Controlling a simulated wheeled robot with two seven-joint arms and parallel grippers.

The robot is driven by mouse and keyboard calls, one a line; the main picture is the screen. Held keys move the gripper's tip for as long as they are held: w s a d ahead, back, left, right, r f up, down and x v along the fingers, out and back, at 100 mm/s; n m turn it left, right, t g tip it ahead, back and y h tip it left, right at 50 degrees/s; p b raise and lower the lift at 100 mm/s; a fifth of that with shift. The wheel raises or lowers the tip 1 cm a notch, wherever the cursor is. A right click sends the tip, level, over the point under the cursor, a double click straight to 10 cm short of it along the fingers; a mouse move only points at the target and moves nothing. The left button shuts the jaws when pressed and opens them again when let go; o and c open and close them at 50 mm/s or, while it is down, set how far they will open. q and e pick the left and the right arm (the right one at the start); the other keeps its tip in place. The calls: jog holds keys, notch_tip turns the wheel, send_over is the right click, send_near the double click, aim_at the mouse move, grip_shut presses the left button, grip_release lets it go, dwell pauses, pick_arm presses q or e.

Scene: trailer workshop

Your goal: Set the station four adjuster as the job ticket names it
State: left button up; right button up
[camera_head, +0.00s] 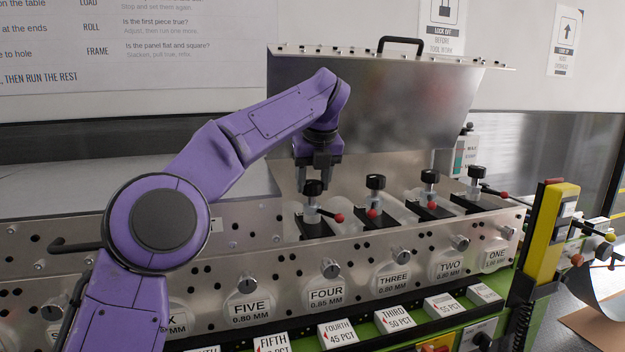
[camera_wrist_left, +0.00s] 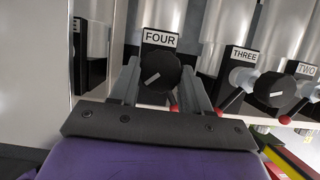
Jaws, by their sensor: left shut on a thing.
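The station four adjuster (camera_head: 313,188) is a black knob on a metal post, on a black block with a red-ball lever beside it. In the left wrist view its knob (camera_wrist_left: 159,76) sits below a FOUR label, with a pale pointer line running diagonally. My left gripper (camera_head: 319,176) comes down from above and is shut on this knob, a finger on either side. The front plate (camera_head: 326,291) reads FOUR. A white card (camera_head: 338,334) reads FOURTH 45 PCT; I cannot tell whether it is the job ticket. My right gripper is not in view.
Similar adjusters three (camera_head: 375,182), two (camera_head: 429,176) and one (camera_head: 478,172) stand to the right, with red-ball levers between. A raised metal cover (camera_head: 400,95) stands behind. A yellow-and-black post (camera_head: 550,230) is at the right.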

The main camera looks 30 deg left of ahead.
pick_arm(q)
jog(key=shift+a+r+n, duration=0.1)
jog(key=shift+r+n, duration=0.1)
jog(key=shift+n, duration=0.1)
jog(key=n+p, duration=0.1)
jog(key=n+g+p, duration=0.1)
jog(key=n+p, duration=0.1)
jog(key=shift+w+r+n+y, duration=0.15)
jog(key=shift+n+y, duration=0.15)
jog(key=shift+y, duration=0.1)
jog(key=n+p, duration=0.1)
jog(key=n, duration=0.1)
jog(key=n+g+p, duration=0.1)
jog(key=p, duration=0.1)
jog(key=shift+w+n+g, duration=0.15)
jog(key=shift+n+g, duration=0.15)
jog(key=shift+n, duration=0.1)
jog(key=shift+f+n+g+p, duration=0.2)
jog(key=shift+n+g+p, duration=0.1)
jog(key=shift+n+p, duration=0.5)
jog(key=o, duration=0.8)
jog(key=shift+o, duration=1.3)
jog(key=shift+f, duration=0.1)
jog(key=shift+a+f, duration=0.1)
jog(key=shift+a, duration=0.05)
